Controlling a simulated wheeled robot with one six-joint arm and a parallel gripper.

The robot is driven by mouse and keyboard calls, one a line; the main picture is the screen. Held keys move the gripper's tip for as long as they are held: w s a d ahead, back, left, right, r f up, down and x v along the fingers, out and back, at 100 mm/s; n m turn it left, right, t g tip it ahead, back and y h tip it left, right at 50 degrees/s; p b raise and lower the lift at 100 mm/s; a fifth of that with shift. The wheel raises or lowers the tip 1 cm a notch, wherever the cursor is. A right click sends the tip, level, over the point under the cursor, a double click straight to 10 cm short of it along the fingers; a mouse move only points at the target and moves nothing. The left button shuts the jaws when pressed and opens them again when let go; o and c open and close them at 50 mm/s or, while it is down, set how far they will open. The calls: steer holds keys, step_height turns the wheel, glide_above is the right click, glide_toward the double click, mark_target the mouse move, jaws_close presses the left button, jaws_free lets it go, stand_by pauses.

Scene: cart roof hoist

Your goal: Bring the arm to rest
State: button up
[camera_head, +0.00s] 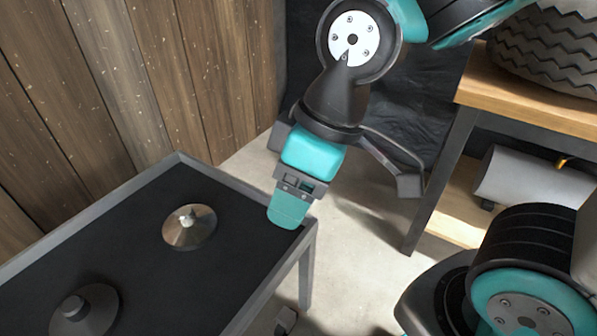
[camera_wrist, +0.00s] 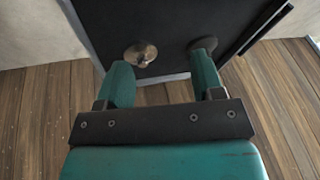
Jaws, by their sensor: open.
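My gripper (camera_head: 288,208) hangs from my bent arm at the right corner of the black-topped, grey-rimmed table (camera_head: 250,270) in the head view. In that view its fingers overlap each other, so the gap between them is hidden. In the wrist view my gripper (camera_wrist: 163,75) shows two teal fingers set well apart, with nothing between them. A shiny, low metal cone (camera_head: 190,228) lies on the table top, left of my gripper. It also shows in the wrist view (camera_wrist: 140,54). A darker cone with a knob (camera_head: 85,310) lies nearer the front left.
A wooden workbench (camera_head: 530,105) with a dark tyre (camera_head: 550,50) on it stands at the right. A grey cylinder (camera_head: 525,178) rests on its lower shelf. A plank wall (camera_head: 130,80) runs along the left. Concrete floor lies between table and bench.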

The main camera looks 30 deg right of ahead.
steer(key=s, duration=0.1)
steer(key=s+d+r+m, duration=0.1)
steer(key=s+m, duration=0.1)
steer(key=shift+s+d+r+g, duration=0.2)
steer(key=shift+r+g, duration=0.05)
steer(key=shift+g, duration=0.15)
steer(key=shift+r, duration=0.1)
step_height(320, 180, up, 33)
steer(key=p, duration=3.2)
steer(key=shift+f+p, duration=0.2)
steer(key=shift+p, duration=0.2)
steer(key=shift+w, duration=0.1)
